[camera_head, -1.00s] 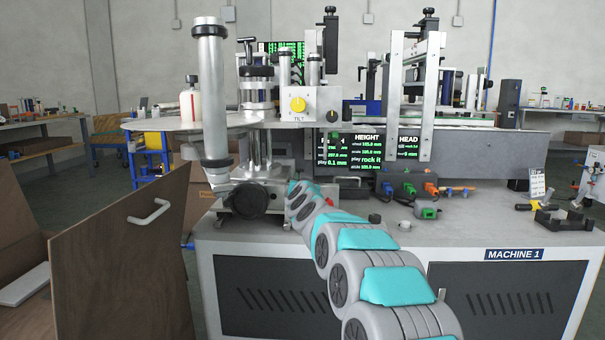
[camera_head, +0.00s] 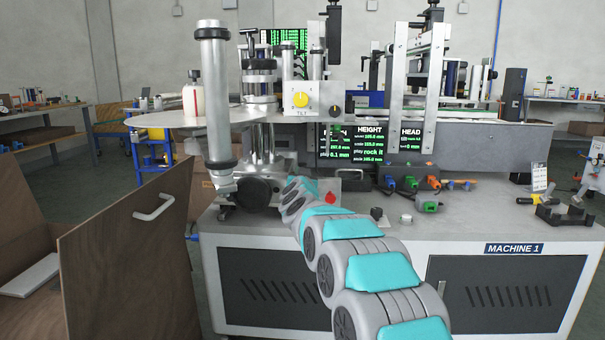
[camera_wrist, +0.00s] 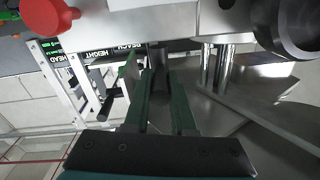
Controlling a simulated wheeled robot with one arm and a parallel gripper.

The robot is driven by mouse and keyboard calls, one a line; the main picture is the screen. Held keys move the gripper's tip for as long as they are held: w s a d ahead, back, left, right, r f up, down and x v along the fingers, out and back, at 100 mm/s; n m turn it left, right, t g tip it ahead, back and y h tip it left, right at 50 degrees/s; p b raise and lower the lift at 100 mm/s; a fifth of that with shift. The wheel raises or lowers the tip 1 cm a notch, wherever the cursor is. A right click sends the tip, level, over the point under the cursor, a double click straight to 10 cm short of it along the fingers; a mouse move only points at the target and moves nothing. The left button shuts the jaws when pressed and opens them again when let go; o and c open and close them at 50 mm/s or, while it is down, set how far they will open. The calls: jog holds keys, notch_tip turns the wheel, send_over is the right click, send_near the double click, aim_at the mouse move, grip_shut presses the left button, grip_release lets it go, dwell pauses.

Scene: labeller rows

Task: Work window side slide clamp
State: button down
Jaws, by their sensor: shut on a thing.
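My gripper (camera_wrist: 158,92) shows in the wrist view as two green fingers. They are shut on a dark upright handle (camera_wrist: 160,76) under the machine's pale metal block, which appears to be the side slide clamp. Its far end is hidden by the block. In the head view my fingers and the handle are hidden behind my arm's end, beside the column foot at the left of the machine. The black round knob (camera_head: 256,192) there also shows in the wrist view (camera_wrist: 296,22), right of my fingers and apart from them.
A red button (camera_head: 330,198) stands just right of my arm's end; it looms close in the wrist view (camera_wrist: 48,16). A wooden panel (camera_head: 130,255) stands at left.

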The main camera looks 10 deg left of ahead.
jog(key=c, duration=0.8)
grip_release()
jog(key=shift+o, duration=0.2)
jog(key=shift+s, duration=0.1)
jog(key=s+b, duration=0.1)
jog(key=s, duration=0.6)
jog(key=shift+s+d, duration=0.3)
jog(key=shift+d, duration=0.15)
jog(key=s+d+f+g+p, duration=0.1)
jog(key=s+d+f+g, duration=0.5)
jog(key=s, duration=1.4)
jog(key=s+d+f+g+h+p, duration=0.1)
jog(key=s+d+f+g, duration=0.6)
jog(key=s, duration=1.4)
jog(key=s+d+f+n+g+h+p, duration=0.1)
jog(key=s+d+f+g, duration=0.5)
jog(key=s+d, duration=0.7)
jog(key=s, duration=0.7)
jog(key=shift+s+d+f+g+p, duration=0.2)
jog(key=shift+s+d+g+p, duration=0.1)
jog(key=shift+s+p, duration=0.1)
